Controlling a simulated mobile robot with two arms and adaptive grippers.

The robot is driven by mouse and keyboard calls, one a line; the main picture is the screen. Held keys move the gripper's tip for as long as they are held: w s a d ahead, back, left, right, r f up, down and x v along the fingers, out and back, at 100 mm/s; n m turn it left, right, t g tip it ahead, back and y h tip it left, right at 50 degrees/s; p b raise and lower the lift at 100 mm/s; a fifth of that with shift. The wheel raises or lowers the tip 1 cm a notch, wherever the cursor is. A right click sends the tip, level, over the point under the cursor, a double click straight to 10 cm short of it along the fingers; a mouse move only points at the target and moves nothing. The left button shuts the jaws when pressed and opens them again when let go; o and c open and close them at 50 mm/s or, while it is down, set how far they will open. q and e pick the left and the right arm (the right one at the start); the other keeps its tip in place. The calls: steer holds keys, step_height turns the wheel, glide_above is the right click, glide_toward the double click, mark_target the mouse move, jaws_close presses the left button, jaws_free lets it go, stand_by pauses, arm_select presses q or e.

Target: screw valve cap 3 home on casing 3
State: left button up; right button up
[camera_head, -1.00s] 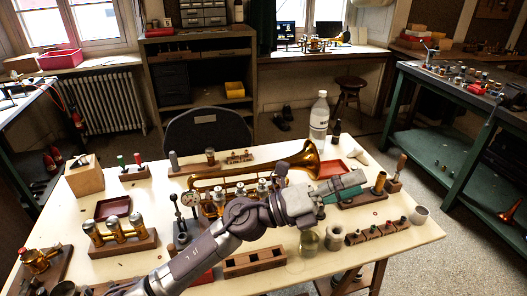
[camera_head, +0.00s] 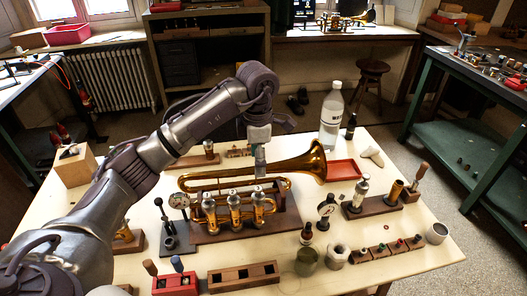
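The brass trumpet (camera_head: 300,165) lies on a dark wooden stand (camera_head: 285,222) in the middle of the bench. Its three valve casings stand upright in a row, with silvery tops; the rightmost casing (camera_head: 259,208) is nearest the bell. My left gripper (camera_head: 260,172) points down over the far side of the trumpet, behind the rightmost casing. Its fingertips are too small and partly merged with the tubing to show whether they hold anything. My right gripper is out of view.
An empty-slotted wooden block (camera_head: 243,277) lies in front.

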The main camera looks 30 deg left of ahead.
arm_select(q)
steer(key=p, duration=0.1)
glide_above(259, 188)
step_height(259, 188, down, 4)
steer(key=shift+s+f, duration=0.15)
steer(key=shift+f, duration=0.1)
step_height(259, 188, down, 8)
steer(key=shift+r+p, duration=0.1)
steer(key=shift+p, duration=0.7)
steer(key=shift+w+f, duration=0.2)
steer(key=shift+f, duration=0.15)
jaws_close()
steer(key=shift+f+m+b, duration=0.1)
steer(key=shift+m+b, duration=0.6)
steer(key=shift+m, duration=0.2)
steer(key=m+b, duration=0.1)
steer(key=m, duration=0.1)
steer(key=shift+m+b, duration=0.3)
steer(key=shift+b, duration=0.05)
steer(key=shift+m, duration=0.4)
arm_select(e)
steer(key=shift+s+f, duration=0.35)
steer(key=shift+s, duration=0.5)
